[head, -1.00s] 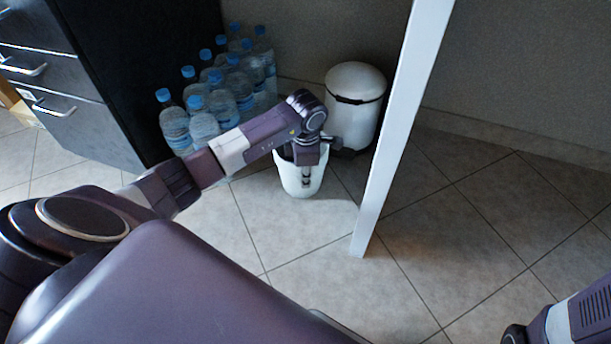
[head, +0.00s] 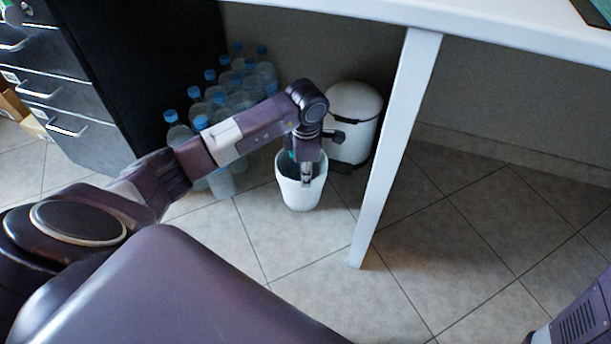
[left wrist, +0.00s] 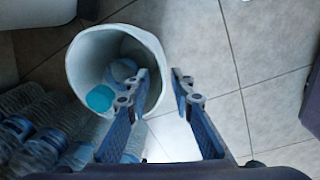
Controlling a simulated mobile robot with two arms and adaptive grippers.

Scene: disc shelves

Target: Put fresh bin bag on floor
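A small open white bin (head: 290,194) stands on the tiled floor, and it also shows in the left wrist view (left wrist: 84,48). Inside it is a bottle with a turquoise cap (left wrist: 100,98). In the head view this gripper (head: 306,178) hides part of the bin. No bin bag can be made out. My right gripper is out of view.
Several water bottles (head: 238,92) stand left of the bin beside a dark drawer cabinet (head: 75,95). A white lidded pedal bin (head: 352,108) stands behind. A white table leg (head: 388,165) rises close on the right. The floor (head: 480,240) right of the leg is clear.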

